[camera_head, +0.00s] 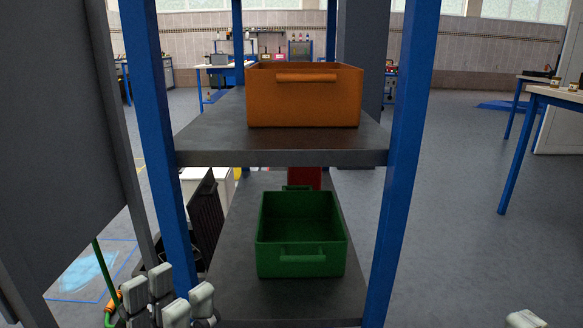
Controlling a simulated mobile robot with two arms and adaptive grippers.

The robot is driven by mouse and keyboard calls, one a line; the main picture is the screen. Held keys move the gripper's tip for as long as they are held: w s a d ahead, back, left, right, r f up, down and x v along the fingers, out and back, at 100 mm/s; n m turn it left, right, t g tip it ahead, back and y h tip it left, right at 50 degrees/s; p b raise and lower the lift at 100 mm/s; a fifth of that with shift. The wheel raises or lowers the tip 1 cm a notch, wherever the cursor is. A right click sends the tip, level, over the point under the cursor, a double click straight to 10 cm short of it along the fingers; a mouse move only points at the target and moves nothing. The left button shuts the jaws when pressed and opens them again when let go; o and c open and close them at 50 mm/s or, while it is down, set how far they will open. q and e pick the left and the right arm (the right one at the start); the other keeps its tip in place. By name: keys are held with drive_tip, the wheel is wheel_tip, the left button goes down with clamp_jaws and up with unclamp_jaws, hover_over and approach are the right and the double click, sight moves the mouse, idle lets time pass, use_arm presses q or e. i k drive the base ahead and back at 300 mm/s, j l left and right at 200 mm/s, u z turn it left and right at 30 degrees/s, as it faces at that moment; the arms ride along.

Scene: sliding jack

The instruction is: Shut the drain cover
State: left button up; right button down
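A dark ribbed panel (206,218), which looks like the drain cover, stands tilted up behind the left blue post of the rack. A black area (152,250) lies at floor level beside it, partly hidden by the post and the grey panel. My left gripper (181,291) is at the bottom left, nearer to me than the cover and apart from it in the picture. Its pale fingers are spread with a gap and nothing shows between them. Only a pale tip of my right gripper (525,319) shows at the bottom right edge; its opening is out of frame.
A blue-posted rack stands ahead, with an orange bin (305,105) on its upper shelf (215,140) and a green bin (300,262) on the lower one. A large grey panel (55,130) blocks the left. Open floor (470,240) lies right, before a workbench (560,97).

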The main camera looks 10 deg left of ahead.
sight(205, 210)
drive_tip(key=z, duration=2)
drive_tip(key=i+l, duration=0.15)
drive_tip(key=i, duration=0.35)
drive_tip(key=i+l+u, duration=0.1)
drive_tip(key=i, duration=0.35)
drive_tip(key=i+l, duration=0.2)
drive_tip(key=i, duration=0.3)
drive_tip(key=i+j+u, duration=0.3)
drive_tip(key=u, duration=0.2)
drive_tip(key=i+j+u, duration=0.1)
drive_tip(key=i+u, duration=0.7)
drive_tip(key=u, duration=0.2)
drive_tip(key=i+l+u, duration=0.15)
drive_tip(key=i+u, duration=0.5)
drive_tip(key=i, duration=1.5)
drive_tip(key=i+u, duration=0.15)
drive_tip(key=i, duration=0.35)
drive_tip(key=i+l+u, duration=0.2)
drive_tip(key=i, duration=0.25)
drive_tip(key=i+l+u, duration=0.15)
drive_tip(key=i, duration=0.3)
drive_tip(key=u, duration=3.45)
drive_tip(key=i, duration=0.85)
